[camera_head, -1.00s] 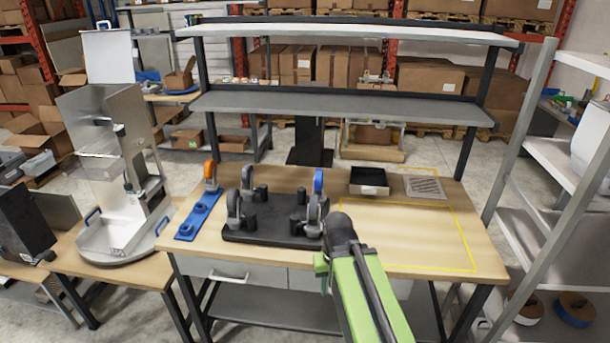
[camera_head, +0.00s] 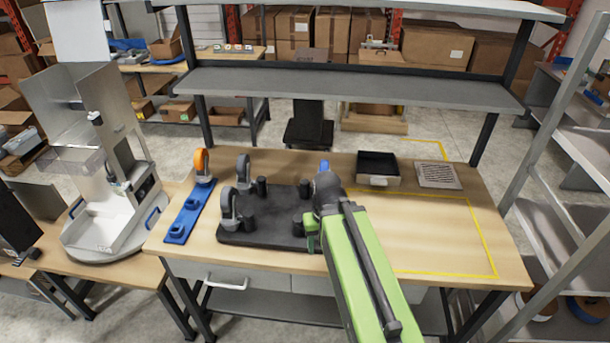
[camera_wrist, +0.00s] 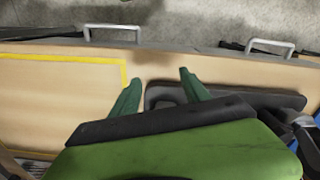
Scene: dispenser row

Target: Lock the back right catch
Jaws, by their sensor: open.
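A black plate (camera_head: 265,235) lies on the workbench and carries upright caster wheels and short black posts. Two grey wheels stand on its left side, the back one (camera_head: 243,168) and the front one (camera_head: 229,204). At the back right, only a blue tip (camera_head: 324,164) shows; my arm hides the rest of that corner, so I cannot see its catch. My gripper (camera_head: 312,236) is over the plate's right side. In the wrist view my gripper (camera_wrist: 158,84) has its green fingers spread, with nothing between them, and the dark plate (camera_wrist: 275,98) extends to the right.
A blue strip with an orange wheel (camera_head: 190,215) lies left of the plate. A black tray (camera_head: 378,165) and a grated square (camera_head: 438,176) sit at the back right. A yellow-outlined area (camera_head: 445,235) is clear. A grey shelf (camera_head: 350,88) spans above the bench.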

